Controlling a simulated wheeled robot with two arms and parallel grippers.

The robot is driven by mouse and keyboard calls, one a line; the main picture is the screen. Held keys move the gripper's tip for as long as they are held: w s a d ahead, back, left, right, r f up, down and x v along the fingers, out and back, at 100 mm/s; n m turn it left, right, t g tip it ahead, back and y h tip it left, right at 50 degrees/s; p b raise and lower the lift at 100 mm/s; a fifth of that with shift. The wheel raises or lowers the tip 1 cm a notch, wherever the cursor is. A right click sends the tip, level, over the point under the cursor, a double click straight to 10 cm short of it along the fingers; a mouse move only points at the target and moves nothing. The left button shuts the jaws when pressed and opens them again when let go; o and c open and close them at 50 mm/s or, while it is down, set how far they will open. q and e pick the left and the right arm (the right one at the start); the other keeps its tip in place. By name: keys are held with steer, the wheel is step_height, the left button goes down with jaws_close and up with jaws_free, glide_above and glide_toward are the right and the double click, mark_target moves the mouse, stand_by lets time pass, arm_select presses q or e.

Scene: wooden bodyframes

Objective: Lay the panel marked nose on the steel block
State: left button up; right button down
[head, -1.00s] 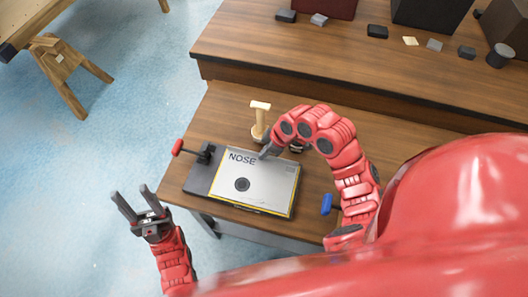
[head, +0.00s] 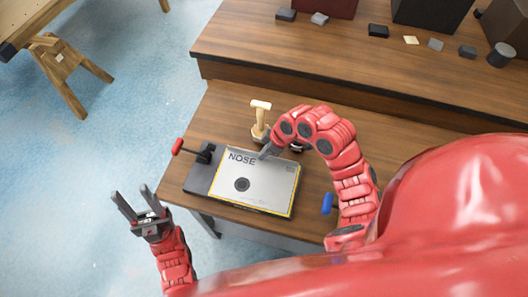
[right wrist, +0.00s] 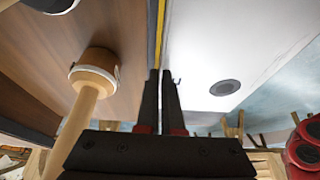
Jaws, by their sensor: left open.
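The pale panel marked nose (head: 262,188) has a dark round spot and a yellow edge. It lies over the dark steel block (head: 199,180), whose left part shows beside it; I cannot tell whether they touch. My right gripper (head: 266,153) is at the panel's far edge. In the right wrist view its fingers (right wrist: 161,78) are close together, with the edge of the panel (right wrist: 200,40) running between them. My left gripper (head: 132,203) is open and empty, off the table's left front corner.
A red-handled clamp (head: 190,149) stands at the block's far left corner. A raised shelf (head: 300,60) behind carries several small blocks and dark boxes.

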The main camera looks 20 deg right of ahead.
steer(key=shift+c, duration=2.2)
jaws_free()
steer(key=shift+r+p, duration=2.3)
steer(key=shift+r, duration=1.2)
